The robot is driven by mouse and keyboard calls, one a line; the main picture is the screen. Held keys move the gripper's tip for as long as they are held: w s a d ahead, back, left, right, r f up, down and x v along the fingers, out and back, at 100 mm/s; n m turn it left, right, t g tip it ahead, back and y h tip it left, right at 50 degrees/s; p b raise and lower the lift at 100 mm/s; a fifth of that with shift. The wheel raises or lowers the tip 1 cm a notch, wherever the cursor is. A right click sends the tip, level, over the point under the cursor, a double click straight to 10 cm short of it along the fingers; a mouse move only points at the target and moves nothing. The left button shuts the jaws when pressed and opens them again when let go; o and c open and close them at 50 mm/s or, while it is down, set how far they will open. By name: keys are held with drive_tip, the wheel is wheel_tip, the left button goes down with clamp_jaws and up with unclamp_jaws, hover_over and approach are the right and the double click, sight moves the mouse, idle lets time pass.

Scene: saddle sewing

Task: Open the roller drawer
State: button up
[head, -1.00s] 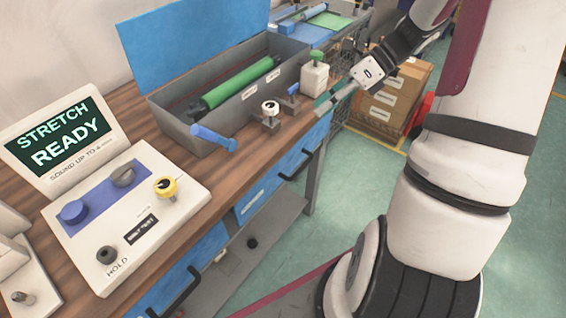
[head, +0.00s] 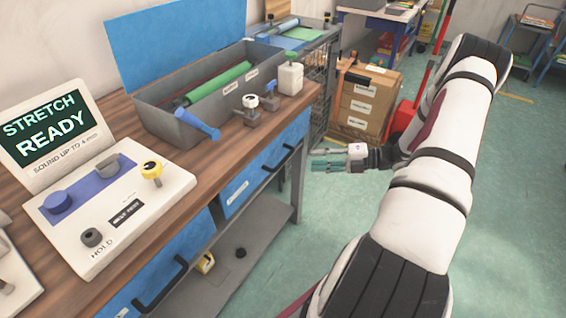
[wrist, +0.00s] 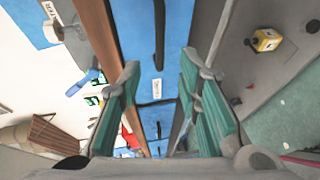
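Two blue drawers with black bar handles sit under the bench top; their labels are too small to read. The right drawer (head: 262,180), below the roller box, is shut, with its handle (head: 278,158) near the top edge. The left drawer (head: 160,266) is also shut, with its own handle (head: 165,286). My gripper (head: 318,162) is off the bench's right end, at about drawer height, pointing left and apart from the handles. In the wrist view my gripper (wrist: 160,64) is open and empty, with the blue drawer fronts (wrist: 170,68) beyond the teal fingers.
On the wooden bench top stand a grey box (head: 170,125) holding a green roller (head: 220,82), a control panel (head: 125,205) and small knobbed fixtures. A lower shelf (head: 245,235) carries a yellow item (head: 205,263). Cartons (head: 365,100) stand behind my gripper. Green floor is open at right.

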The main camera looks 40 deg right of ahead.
sight(284, 159)
drive_tip(key=x, duration=1.1)
drive_tip(key=shift+w+f, duration=0.1)
drive_tip(key=shift+f, duration=0.05)
clamp_jaws()
